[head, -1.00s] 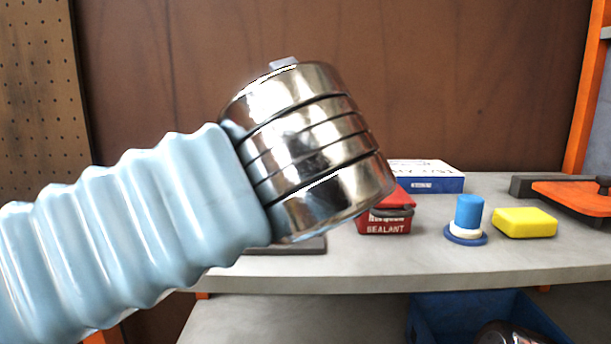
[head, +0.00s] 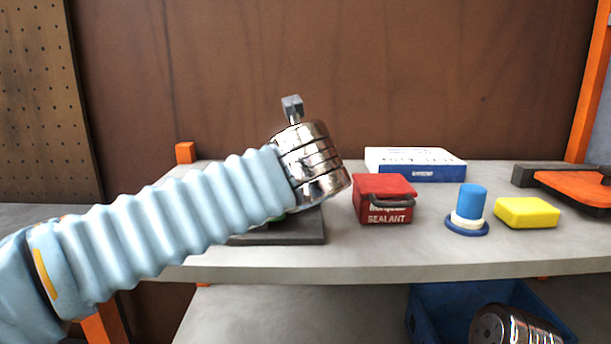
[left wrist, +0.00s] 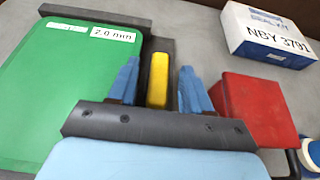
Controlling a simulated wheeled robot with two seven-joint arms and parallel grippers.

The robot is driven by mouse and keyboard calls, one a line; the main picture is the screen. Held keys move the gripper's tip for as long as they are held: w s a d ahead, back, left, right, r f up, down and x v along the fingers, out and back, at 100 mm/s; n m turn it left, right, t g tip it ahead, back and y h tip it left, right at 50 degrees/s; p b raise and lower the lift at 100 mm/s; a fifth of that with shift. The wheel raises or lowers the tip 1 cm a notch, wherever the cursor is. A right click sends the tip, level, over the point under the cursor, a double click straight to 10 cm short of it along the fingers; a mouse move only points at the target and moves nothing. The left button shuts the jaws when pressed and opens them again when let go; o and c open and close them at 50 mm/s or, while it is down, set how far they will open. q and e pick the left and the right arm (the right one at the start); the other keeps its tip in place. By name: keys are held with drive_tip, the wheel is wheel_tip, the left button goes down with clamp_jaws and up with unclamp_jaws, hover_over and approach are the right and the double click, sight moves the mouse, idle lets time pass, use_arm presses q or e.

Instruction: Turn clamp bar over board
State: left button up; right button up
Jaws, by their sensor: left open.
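In the left wrist view a green board (left wrist: 60,95) labelled 2.0 mm lies on a dark base plate (left wrist: 95,14). A yellow bar (left wrist: 158,80), which looks like the clamp bar, lies just right of the board, lengthwise along its edge and not across it. My left gripper (left wrist: 158,84) is open, with one blue fingertip on each side of the bar. No contact is clear, and the bar's near end is hidden by the gripper. In the head view my arm hides the board, bar and fingers; the base plate's corner (head: 312,232) shows.
A red sealant box (head: 385,205) stands close to the right of the base plate, with a white and blue box (head: 415,163) behind. Farther right on the bench (head: 400,250) are a blue stamp-like object (head: 470,203), a yellow block (head: 526,212) and an orange plate (head: 575,190).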

use_arm(q)
clamp_jaws()
idle(0.4)
drive_tip(key=n+y+p, duration=0.1)
drive_tip(key=n+y, duration=0.1)
drive_tip(key=y, duration=0.1)
drive_tip(key=shift+d+n+g+p, duration=0.3)
drive_tip(key=shift+n+p, duration=0.05)
drive_tip(key=shift+n, duration=0.05)
drive_tip(key=shift+d+n+g+y, duration=0.1)
drive_tip(key=shift+n+g+y, duration=0.2)
drive_tip(key=shift+n+y, duration=0.6)
drive_tip(key=shift+w+d+n+g+y, duration=0.15)
drive_tip(key=shift+n+g+y, duration=0.55)
drive_tip(key=shift+n+y, duration=0.75)
drive_tip(key=shift+y, duration=0.35)
